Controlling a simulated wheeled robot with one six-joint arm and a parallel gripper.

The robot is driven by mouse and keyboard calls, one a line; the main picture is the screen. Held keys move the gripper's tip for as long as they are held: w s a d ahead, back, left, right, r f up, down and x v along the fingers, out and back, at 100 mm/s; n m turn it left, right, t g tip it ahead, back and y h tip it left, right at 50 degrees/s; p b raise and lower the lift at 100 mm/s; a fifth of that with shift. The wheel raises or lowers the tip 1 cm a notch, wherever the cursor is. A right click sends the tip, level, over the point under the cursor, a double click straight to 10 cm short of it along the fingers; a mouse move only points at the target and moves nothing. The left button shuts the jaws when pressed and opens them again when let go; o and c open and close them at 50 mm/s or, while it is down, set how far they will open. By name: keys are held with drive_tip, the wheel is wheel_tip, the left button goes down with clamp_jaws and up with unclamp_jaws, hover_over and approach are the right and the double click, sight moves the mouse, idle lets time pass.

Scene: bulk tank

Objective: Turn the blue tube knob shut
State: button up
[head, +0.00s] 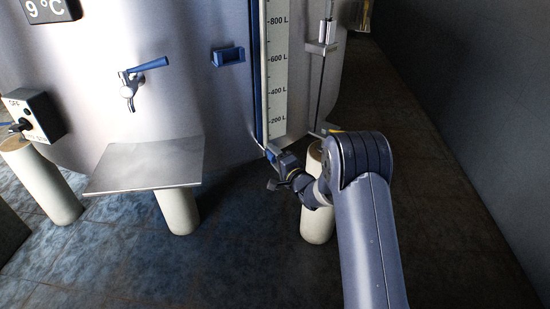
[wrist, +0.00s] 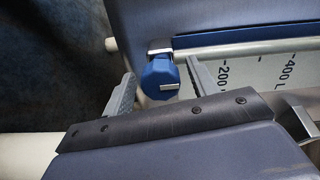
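The blue tube knob (wrist: 158,79) shows in the wrist view, at the lower end of the level tube (wrist: 235,50) on the tank. A pale bar on its face lies roughly in line with the tube. My gripper (wrist: 161,68) is open, with one finger on each side of the knob and a narrow gap visible on both sides. I cannot tell how deep the knob sits between the fingertips. In the head view my gripper (head: 268,152) is at the foot of the level scale (head: 276,75), and I cannot make out the knob clearly there.
A lever tap (head: 130,85) is on the tank front, above a metal shelf (head: 150,165). A switch box (head: 35,115) is at the left. A thin rod with a bracket (head: 321,48) stands right of the scale. Pale tank legs (head: 178,210) stand on the floor.

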drive_tip(key=p+v, duration=0.1)
drive_tip(key=v, duration=0.9)
drive_tip(key=shift+s+d, duration=0.25)
drive_tip(key=shift+s, duration=0.1)
drive_tip(key=b+x, duration=0.1)
drive_tip(key=x, duration=1)
drive_tip(key=shift+s+r, duration=0.1)
